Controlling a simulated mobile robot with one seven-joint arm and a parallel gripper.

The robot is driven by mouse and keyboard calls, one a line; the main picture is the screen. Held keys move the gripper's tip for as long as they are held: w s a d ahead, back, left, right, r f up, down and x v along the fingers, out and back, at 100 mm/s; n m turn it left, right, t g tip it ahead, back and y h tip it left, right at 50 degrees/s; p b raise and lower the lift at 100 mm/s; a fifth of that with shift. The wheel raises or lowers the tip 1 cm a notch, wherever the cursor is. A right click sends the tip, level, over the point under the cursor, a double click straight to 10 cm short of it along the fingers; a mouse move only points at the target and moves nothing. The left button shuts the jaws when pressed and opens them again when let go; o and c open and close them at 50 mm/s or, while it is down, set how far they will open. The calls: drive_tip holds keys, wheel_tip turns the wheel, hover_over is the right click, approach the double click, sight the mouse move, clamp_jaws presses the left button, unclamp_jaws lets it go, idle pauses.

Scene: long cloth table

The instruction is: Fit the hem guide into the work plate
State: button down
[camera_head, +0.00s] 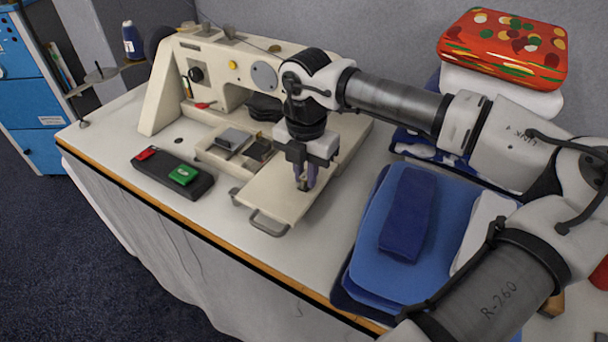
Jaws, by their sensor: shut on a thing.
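The work plate (268,195) is a flat cream plate with grey metal handles at its front and left, in front of the sewing machine. My gripper (305,184) points down over the right part of the plate. Its fingers are shut on a small dark piece, which I take to be the hem guide; the fingers hide most of it. Whether that piece touches the plate or is just above it, I cannot tell. The slot for it in the plate is not visible.
A cream sewing machine (215,62) stands behind the plate. A tray (208,155) with grey and dark blocks adjoins the plate. A black box (172,174) with red and green parts lies left. Blue folded cloths (362,245) lie right. Bare tabletop (120,130) shows at left.

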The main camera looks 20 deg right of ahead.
drive_tip(key=shift+f, duration=0.15)
drive_tip(key=c, duration=1.4)
unclamp_jaws()
wheel_tip(320, 180, up, 12)
drive_tip(key=p, duration=0.6)
drive_tip(key=shift+r+p, duration=0.2)
drive_tip(key=shift+p, duration=0.15)
drive_tip(key=shift+s, duration=0.1)
